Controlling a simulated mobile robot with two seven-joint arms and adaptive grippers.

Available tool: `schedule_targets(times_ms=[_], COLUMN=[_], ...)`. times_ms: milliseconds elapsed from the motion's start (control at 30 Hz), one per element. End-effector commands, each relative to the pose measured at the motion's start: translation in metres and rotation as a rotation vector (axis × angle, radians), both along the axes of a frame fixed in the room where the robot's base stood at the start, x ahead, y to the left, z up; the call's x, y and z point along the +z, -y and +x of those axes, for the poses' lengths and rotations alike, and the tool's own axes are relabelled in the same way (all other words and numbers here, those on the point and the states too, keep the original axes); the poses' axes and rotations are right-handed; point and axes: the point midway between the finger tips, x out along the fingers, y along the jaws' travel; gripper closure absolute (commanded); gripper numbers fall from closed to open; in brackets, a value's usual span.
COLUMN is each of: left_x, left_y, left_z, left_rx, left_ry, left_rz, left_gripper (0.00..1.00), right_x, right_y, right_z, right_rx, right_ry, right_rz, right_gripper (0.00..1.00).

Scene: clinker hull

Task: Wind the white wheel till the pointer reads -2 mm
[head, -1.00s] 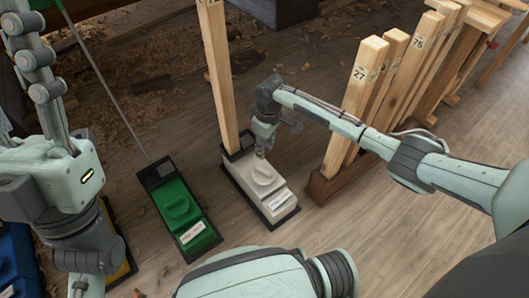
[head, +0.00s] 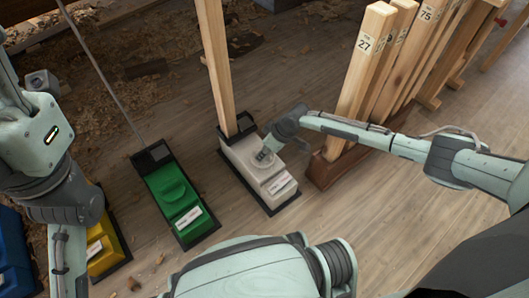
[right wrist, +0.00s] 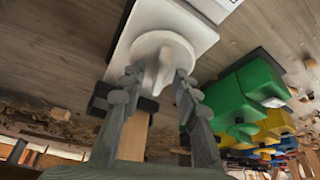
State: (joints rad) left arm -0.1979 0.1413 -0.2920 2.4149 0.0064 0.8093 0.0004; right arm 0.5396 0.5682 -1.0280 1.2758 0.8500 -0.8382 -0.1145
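The white wheel (right wrist: 163,58) is a round knob with a raised grip bar, on top of the white block (head: 238,165). In the head view my right gripper (head: 268,153) is over this wheel and mostly covers it. In the right wrist view my right gripper (right wrist: 157,76) has its two fingers apart, one on each side of the grip bar, with small gaps that look open. A pale scale plate (head: 281,183) is on the front of the block; its pointer and reading are too small to tell. My left arm is at the left edge; its gripper is out of view.
A tall wooden post (head: 216,70) rises behind the white block. A green block (head: 175,195) stands to its left, with yellow (head: 103,245) and blue (head: 12,255) ones further left. A rack of numbered wooden boards (head: 363,75) stands close on the right.

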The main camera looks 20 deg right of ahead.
Motion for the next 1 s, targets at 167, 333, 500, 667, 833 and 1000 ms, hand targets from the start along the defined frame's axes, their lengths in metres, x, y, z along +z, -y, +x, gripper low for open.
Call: schedule_targets(times_ms=[167,333,500,667,833,1000], left_x=[0.0007,0.0007,0.0007,0.0006,0.0037,0.0095], left_y=[0.0000,0.0000,0.0000,0.0000,-0.0001,-0.0014], left_z=[0.0000,0.0000,-0.0001,-0.0001,-0.0005,-0.0029], left_rx=[0.000,0.001,0.001,0.001,0.001,0.000], left_ry=[0.002,0.001,0.001,0.001,0.003,-0.003], left_rz=[0.002,0.001,0.001,0.001,0.000,-0.010], left_gripper=[0.60,0.60,0.60,0.60,0.60,0.60], right_x=[-0.0008,-0.0007,-0.0007,-0.0008,0.0002,0.0022], right_y=[-0.0003,-0.0003,-0.0003,-0.0002,-0.0005,-0.0016], right_z=[0.0005,0.0003,0.0002,0.0001,-0.0002,-0.0014], right_rx=[0.000,0.000,0.000,0.000,-0.009,-0.056], right_ry=[0.000,-0.001,-0.001,-0.001,-0.001,-0.004], right_rz=[0.000,-0.001,-0.001,-0.001,0.000,0.002], right_gripper=[0.69,0.80,1.00,1.00,1.00,1.00])
